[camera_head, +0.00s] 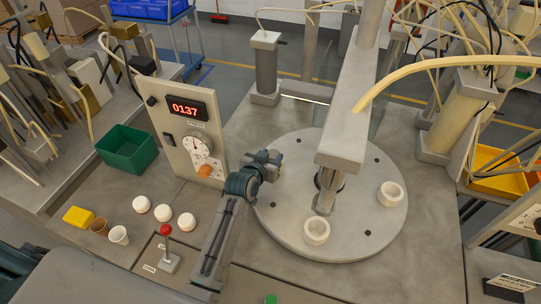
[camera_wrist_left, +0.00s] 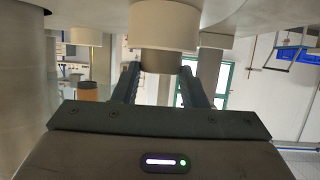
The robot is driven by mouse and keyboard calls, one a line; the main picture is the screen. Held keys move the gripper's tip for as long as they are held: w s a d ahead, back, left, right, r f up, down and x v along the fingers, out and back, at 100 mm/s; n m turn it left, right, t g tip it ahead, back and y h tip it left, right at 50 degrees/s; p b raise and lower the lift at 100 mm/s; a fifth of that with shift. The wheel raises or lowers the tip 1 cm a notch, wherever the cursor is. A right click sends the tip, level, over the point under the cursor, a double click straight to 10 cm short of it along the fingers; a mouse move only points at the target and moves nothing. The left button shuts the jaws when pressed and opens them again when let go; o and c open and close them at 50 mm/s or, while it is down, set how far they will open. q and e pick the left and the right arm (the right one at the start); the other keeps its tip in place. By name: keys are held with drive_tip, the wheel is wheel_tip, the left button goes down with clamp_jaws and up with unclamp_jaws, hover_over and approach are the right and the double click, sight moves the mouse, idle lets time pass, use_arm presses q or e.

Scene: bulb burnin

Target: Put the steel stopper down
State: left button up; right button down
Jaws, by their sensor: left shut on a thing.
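My left gripper (camera_head: 268,160) is at the left edge of the round grey turntable (camera_head: 280,205), beside the display panel. In the left wrist view, the left gripper (camera_wrist_left: 159,75) is shut on a short grey cylinder, which I take for the steel stopper (camera_wrist_left: 160,61). A cream ring (camera_wrist_left: 164,25) shows directly above the stopper in that picture; I cannot tell whether they touch. In the head view the stopper cannot be told clearly from the jaws. My right gripper is not in view.
The panel (camera_head: 177,133) reads 0137. A green bin (camera_head: 127,149), several white bulbs (camera_head: 163,212), cups (camera_head: 118,235), a yellow block (camera_head: 78,216) and a red-knobbed lever (camera_head: 166,231) stand left.

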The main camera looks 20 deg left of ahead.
use_arm(q)
drive_tip(key=shift+f, duration=0.1)
drive_tip(key=o, duration=1.1)
drive_tip(key=shift+c, duration=0.2)
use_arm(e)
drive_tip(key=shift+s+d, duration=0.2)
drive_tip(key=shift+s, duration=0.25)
use_arm(q)
drive_tip(key=shift+s, duration=0.15)
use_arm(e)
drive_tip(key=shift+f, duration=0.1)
use_arm(q)
drive_tip(key=b+v, duration=0.3)
drive_tip(key=v, duration=0.9)
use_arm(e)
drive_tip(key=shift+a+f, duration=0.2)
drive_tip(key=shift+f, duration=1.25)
